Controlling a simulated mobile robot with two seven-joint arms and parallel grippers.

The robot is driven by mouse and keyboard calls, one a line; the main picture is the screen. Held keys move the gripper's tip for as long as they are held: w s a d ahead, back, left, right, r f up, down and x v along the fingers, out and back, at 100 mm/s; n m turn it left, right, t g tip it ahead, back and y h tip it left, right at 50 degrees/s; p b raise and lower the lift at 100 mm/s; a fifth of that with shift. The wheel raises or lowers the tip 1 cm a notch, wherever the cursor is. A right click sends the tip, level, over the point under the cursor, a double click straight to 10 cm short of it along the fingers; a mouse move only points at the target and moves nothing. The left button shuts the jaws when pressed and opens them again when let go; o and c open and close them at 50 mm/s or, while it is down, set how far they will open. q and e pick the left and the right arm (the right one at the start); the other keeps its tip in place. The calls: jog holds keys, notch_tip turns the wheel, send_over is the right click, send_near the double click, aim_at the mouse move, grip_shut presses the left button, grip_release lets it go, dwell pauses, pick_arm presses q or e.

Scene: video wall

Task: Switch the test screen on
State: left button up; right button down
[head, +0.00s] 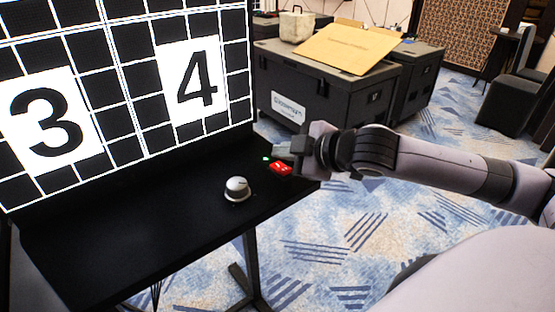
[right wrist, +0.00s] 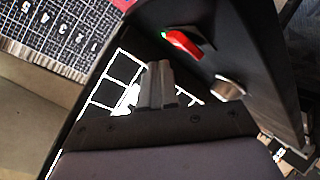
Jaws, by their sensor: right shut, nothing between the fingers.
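The screen (head: 130,85) stands at the back of a black table and is lit, with a white grid and the numbers 3 and 4. A red switch (head: 280,168) sits near the table's right end, with a small green light (head: 266,158) beside it. The switch also shows in the right wrist view (right wrist: 184,43). My right gripper (head: 281,153) is shut and empty, just above and behind the red switch in the head view; I cannot tell whether it touches it. Its fingers show in the right wrist view (right wrist: 157,75). My left gripper is not in view.
A silver knob (head: 237,189) stands on the black table (head: 130,225), left of the switch. Black cases (head: 325,95) with a cardboard piece (head: 347,47) on top stand behind the table. The blue patterned carpet right of the table is open.

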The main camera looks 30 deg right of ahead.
aim_at(289, 173)
jog(key=r+p, duration=0.1)
jog(key=s+r+p, duration=0.1)
jog(key=r+p, duration=0.2)
jog(key=shift+s+r, duration=0.25)
jog(key=shift+r, duration=0.15)
jog(key=shift+s+d+f, duration=0.1)
jog(key=shift+s, duration=0.05)
dwell(0.4)
